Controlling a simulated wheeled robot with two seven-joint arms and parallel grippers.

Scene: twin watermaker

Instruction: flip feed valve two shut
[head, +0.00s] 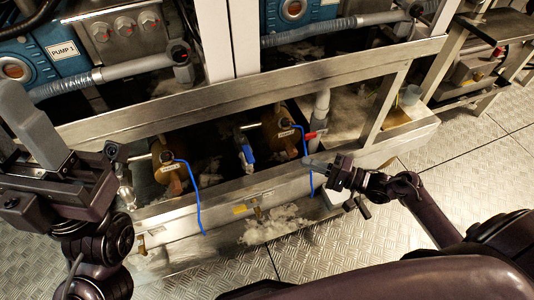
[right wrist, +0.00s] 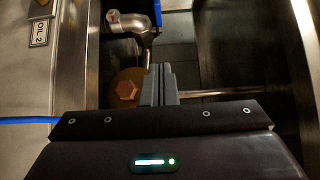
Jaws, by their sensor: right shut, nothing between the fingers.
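A silver valve with a blue lever (head: 247,153) sits in the lower bay, left of the brown-gold housing (head: 277,132). I take it as feed valve two, but I can read no such label. In the right wrist view its blue lever (right wrist: 157,12) shows at the top edge, beyond my fingertips. My right gripper (head: 308,162) is shut and empty, pointing left, to the right of this valve and apart from it. Its fingers also show in the right wrist view (right wrist: 159,70). My left gripper (head: 38,135) is at the left edge; its finger opening cannot be made out.
A red-handled valve (head: 313,135) stands on a pale pipe above my right gripper. Blue tubes (head: 193,195) hang from the housings. A steel frame beam (head: 200,100) crosses above the bay. Metal floor lies open in front.

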